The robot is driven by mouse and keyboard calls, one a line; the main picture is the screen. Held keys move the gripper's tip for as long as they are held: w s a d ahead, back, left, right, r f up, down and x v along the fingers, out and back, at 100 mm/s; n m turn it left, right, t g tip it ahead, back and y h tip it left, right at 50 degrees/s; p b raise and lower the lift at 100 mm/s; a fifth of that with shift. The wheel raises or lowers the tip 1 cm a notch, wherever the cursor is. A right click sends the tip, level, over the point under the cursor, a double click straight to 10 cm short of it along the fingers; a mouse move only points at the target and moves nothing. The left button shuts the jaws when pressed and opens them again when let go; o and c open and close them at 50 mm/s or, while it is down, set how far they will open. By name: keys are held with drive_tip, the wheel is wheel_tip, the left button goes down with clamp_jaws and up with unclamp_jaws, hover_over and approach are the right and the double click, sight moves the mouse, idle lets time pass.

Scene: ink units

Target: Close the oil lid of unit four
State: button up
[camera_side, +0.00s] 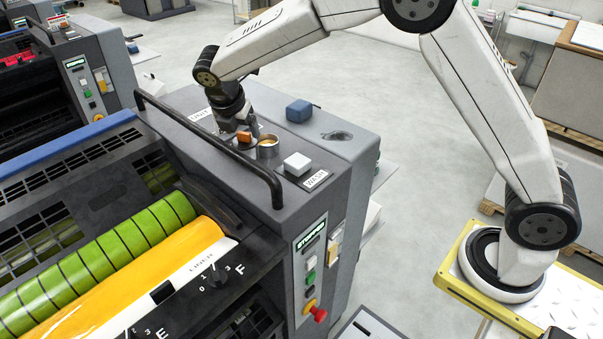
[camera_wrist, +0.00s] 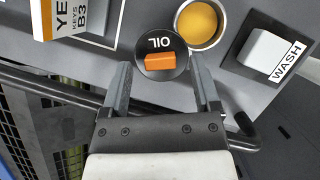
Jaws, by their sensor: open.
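The oil lid is a black disc marked OIL with an orange grip block (camera_wrist: 160,60); its orange block also shows in the side view (camera_side: 244,137). It lies on the grey top of the press unit, beside the round metal oil opening (camera_wrist: 202,22), which is uncovered and shows amber oil. The opening also shows in the side view (camera_side: 267,147). My gripper (camera_wrist: 160,72) is open, its two fingers on either side of the lid in the wrist view. In the side view my gripper (camera_side: 240,124) is right at the lid; contact cannot be told.
A white block (camera_side: 297,164) by the WASH label stands right of the opening. A blue block (camera_side: 299,110) sits behind. A black handrail (camera_side: 215,145) runs along the unit's edge. In the wrist view, a yellow-and-white labelled box (camera_wrist: 75,20) stands upper left.

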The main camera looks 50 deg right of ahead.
drive_tip(key=shift+w+d+f, duration=0.1)
drive_tip(key=shift+d+f, duration=0.1)
drive_tip(key=shift+f, duration=0.3)
clamp_jaws()
